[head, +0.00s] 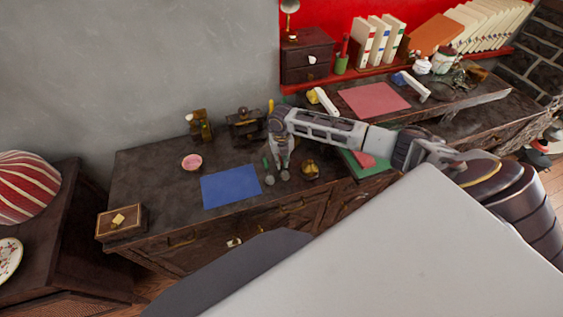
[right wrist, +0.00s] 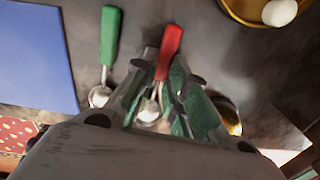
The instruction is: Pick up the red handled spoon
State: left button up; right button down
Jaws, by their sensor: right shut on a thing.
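The red handled spoon (right wrist: 169,47) shows in the right wrist view, its red handle pointing up the picture between the fingers of my right gripper (right wrist: 165,82). The fingers are shut on it, and its metal bowl (right wrist: 149,110) shows lower between them. In the head view my right gripper (head: 278,172) is low over the dark desk, just right of the blue mat (head: 231,186); the red spoon cannot be made out there. A green handled spoon (right wrist: 110,38) lies to the left in the right wrist view, apart from the gripper. My left gripper is not in view.
A yellow-rimmed dish (right wrist: 236,12) with a white egg-like thing (right wrist: 279,12) is at the wrist view's upper right. On the desk (head: 150,175) are a pink bowl (head: 192,162), a brass pot (head: 311,169) and a small box (head: 120,222). The desk's left part is mostly clear.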

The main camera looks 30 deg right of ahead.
jog(key=shift+r, duration=0.45)
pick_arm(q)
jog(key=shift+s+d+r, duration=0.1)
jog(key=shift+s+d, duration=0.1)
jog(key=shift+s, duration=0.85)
pick_arm(e)
notch_tip(320, 180, up, 8)
jog(key=shift+r, duration=0.25)
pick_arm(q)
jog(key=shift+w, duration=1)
